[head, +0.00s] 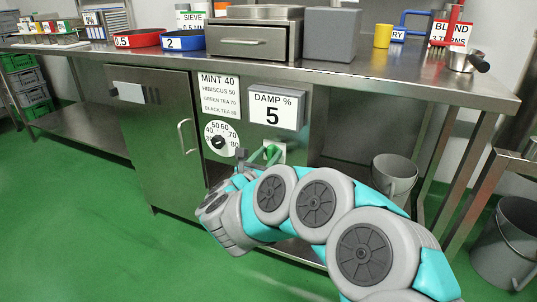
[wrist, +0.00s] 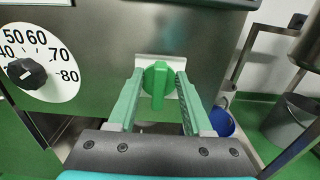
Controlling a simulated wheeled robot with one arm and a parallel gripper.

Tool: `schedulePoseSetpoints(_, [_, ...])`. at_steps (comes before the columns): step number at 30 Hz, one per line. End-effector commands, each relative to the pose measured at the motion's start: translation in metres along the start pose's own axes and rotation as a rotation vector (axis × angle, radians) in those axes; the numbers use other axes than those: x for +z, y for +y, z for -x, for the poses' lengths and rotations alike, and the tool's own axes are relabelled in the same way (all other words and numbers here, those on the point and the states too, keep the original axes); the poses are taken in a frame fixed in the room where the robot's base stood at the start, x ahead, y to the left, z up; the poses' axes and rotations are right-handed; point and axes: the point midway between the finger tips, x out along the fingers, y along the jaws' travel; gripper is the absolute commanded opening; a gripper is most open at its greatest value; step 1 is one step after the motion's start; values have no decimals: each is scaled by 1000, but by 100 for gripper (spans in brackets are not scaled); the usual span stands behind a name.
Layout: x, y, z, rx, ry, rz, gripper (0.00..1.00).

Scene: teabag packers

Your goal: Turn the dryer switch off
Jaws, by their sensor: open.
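The dryer switch, a green rotary handle on a white plate, shows in the wrist view (wrist: 157,84) and in the head view (head: 272,152) on the steel dryer front below the damp sign. Its handle looks about vertical in the wrist view. My gripper (wrist: 161,74) is open, with one green finger on each side of the handle. The fingers look apart from the handle, but I cannot tell how far they reach along it. In the head view my gripper (head: 258,160) is at the panel and partly hides the switch plate.
A temperature dial (head: 220,140) with a black knob is left of the switch; it also shows in the wrist view (wrist: 30,68). The damp sign (head: 274,107) reads 5. The steel counter (head: 400,75) overhangs above. A grey bucket (head: 394,180) stands to the right under the counter.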

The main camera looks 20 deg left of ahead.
Motion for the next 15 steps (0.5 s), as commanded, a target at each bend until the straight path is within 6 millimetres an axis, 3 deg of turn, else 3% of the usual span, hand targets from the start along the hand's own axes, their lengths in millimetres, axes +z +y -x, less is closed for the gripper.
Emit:
schedulePoseSetpoints(8, [0,0,-1,1,0,0,50])
schedulePoseSetpoints(15, [0,0,-1,1,0,1,23])
